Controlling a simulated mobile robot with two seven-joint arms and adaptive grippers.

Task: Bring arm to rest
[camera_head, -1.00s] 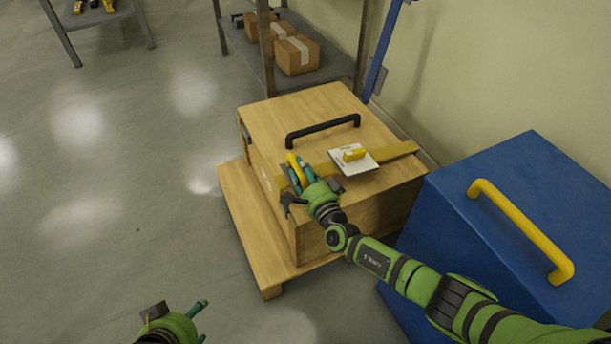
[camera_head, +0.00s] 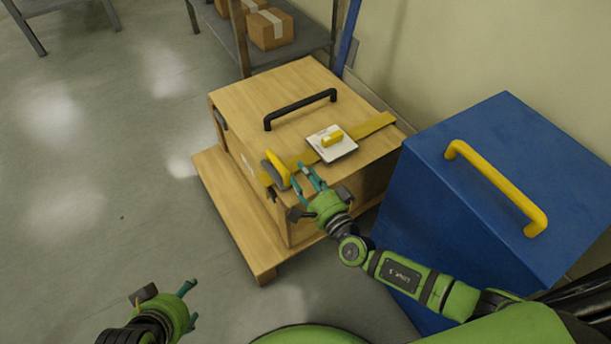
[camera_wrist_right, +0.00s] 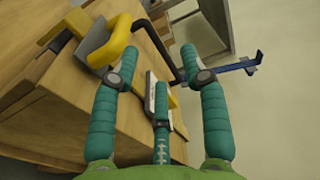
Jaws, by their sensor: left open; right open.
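My right gripper (camera_head: 309,178) is open and empty, beside the front edge of a wooden crate (camera_head: 250,100). A yellow loop handle (camera_head: 277,168) on the crate lies just left of its fingers, apart from them in the head view. In the right wrist view the yellow handle (camera_wrist_right: 122,45) shows beyond the spread teal fingers (camera_wrist_right: 160,95). My left gripper (camera_head: 168,292) is open and empty over the floor at the lower left, partly cut off by the picture's lower edge.
The crate top bears a black handle (camera_head: 300,108), a yellow strap (camera_head: 372,127) and a white plate with a yellow grip (camera_head: 332,143). A wooden pallet (camera_head: 228,212) lies under it. A blue box (camera_head: 480,130) stands close on the right. Bare floor (camera_head: 90,190) lies left.

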